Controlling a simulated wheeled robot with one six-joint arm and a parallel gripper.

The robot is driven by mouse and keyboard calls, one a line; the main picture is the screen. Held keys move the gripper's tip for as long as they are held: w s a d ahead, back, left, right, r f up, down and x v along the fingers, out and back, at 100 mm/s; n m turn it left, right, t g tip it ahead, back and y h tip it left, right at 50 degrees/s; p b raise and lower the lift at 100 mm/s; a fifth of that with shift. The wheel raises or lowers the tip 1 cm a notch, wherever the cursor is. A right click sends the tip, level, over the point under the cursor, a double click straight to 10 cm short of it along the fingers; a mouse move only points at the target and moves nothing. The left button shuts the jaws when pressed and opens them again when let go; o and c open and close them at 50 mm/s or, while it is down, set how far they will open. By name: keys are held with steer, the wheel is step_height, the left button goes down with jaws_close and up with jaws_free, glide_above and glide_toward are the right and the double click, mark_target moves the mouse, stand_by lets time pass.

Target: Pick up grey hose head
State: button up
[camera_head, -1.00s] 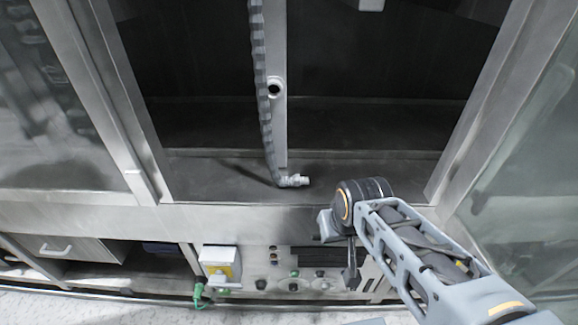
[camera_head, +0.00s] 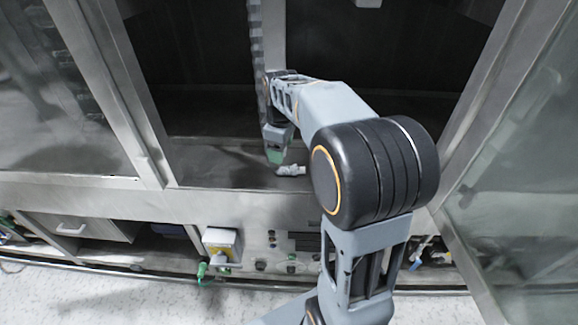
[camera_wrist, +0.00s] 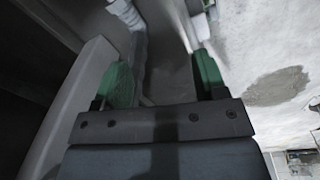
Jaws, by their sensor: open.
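The grey hose head (camera_head: 291,170) lies on the floor of the washer opening, at the lower end of a ribbed grey hose (camera_head: 256,50) that hangs from above. My gripper (camera_head: 275,157) points down inside the opening, just left of the hose head, and partly covers the lower hose. In the wrist view my gripper (camera_wrist: 164,78) is open, with its green fingertips apart and nothing clearly held between them. A pale ribbed piece of the hose (camera_wrist: 126,14) shows at the top, ahead of the left finger. Whether the gripper touches the hose cannot be told.
Metal door frames (camera_head: 120,90) stand on both sides of the opening. A raised metal sill (camera_head: 215,203) runs along its front. Below are a control panel and a white-and-yellow box (camera_head: 221,242) with a green plug (camera_head: 202,271). The opening's back left is clear.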

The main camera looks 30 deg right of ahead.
steer(key=w+d+f+n+g+p, duration=0.1)
steer(key=w+d+n, duration=0.2)
steer(key=w+d, duration=0.15)
glide_above(286, 167)
step_height(286, 167, down, 7)
steer(key=shift+w+r, duration=0.1)
steer(key=shift+w, duration=0.05)
steer(key=shift+s+f+p, duration=0.2)
steer(key=shift+f+p, duration=0.7)
steer(key=shift+f, duration=2.4)
steer(key=shift+c, duration=0.2)
steer(key=c, duration=1)
